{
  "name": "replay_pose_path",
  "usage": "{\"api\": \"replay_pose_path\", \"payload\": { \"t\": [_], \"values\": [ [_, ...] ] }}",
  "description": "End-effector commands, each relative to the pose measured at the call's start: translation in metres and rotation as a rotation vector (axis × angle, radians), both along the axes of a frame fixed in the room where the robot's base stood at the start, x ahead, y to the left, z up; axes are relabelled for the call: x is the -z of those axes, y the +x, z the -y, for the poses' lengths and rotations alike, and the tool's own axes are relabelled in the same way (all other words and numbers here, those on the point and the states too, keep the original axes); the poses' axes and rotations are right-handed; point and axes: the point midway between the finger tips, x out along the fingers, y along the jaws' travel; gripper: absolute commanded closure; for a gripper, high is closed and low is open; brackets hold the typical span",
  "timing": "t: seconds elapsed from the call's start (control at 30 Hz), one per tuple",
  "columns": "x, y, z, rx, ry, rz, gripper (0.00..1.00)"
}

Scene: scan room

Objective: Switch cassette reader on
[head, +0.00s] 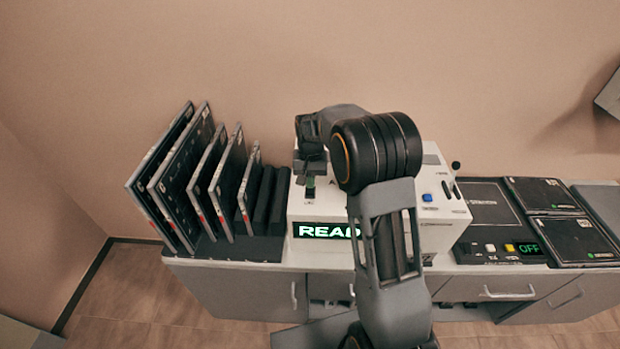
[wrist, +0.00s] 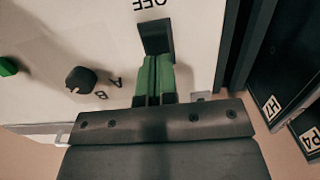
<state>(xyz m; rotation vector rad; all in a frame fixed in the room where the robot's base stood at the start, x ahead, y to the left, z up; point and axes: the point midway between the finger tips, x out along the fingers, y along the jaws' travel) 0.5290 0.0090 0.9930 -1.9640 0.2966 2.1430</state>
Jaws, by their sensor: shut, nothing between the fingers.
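The white cassette reader (head: 325,209) stands on the cabinet, partly hidden behind my arm. Its green-lit display (head: 325,231) shows "READ"; anything further right is covered. In the wrist view a black switch (wrist: 156,37) sits on the reader's white face, with "OFF" printed upside down beyond it. My gripper (head: 309,187) is over the left part of the reader's top. In the wrist view its green fingertips (wrist: 153,65) are shut together with nothing between them, right at the switch's near edge. I cannot tell whether they touch it.
Upright dark cassettes (head: 186,180) stand in a rack just left of the reader. A black unit (head: 500,248) with small buttons and a lit "OFF" display lies to the right, beside flat dark cassettes (head: 575,240). The wrist view shows a black knob (wrist: 81,79) and a green button (wrist: 8,67).

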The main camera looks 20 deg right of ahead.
Motion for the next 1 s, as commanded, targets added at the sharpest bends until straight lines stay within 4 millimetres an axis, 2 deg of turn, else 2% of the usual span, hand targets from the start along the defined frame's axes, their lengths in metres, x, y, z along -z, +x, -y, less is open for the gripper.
{"api": "replay_pose_path", "payload": {
  "t": [0.03,0.1,0.17,0.4,0.6,0.93,1.0],
  "values": [
    [-0.018,0.003,0.002,0.001,-0.001,0.012,1.0],
    [-0.035,0.007,0.003,0.002,-0.001,0.024,1.0],
    [-0.041,0.009,0.004,0.001,-0.001,0.031,1.0],
    [-0.09,0.012,0.006,0.003,-0.002,0.034,1.0],
    [-0.118,0.014,0.006,0.003,-0.002,0.034,1.0],
    [-0.132,0.018,0.006,-0.025,-0.001,0.053,1.0],
    [-0.114,0.014,0.006,-0.061,-0.001,0.052,1.0]
  ]
}}
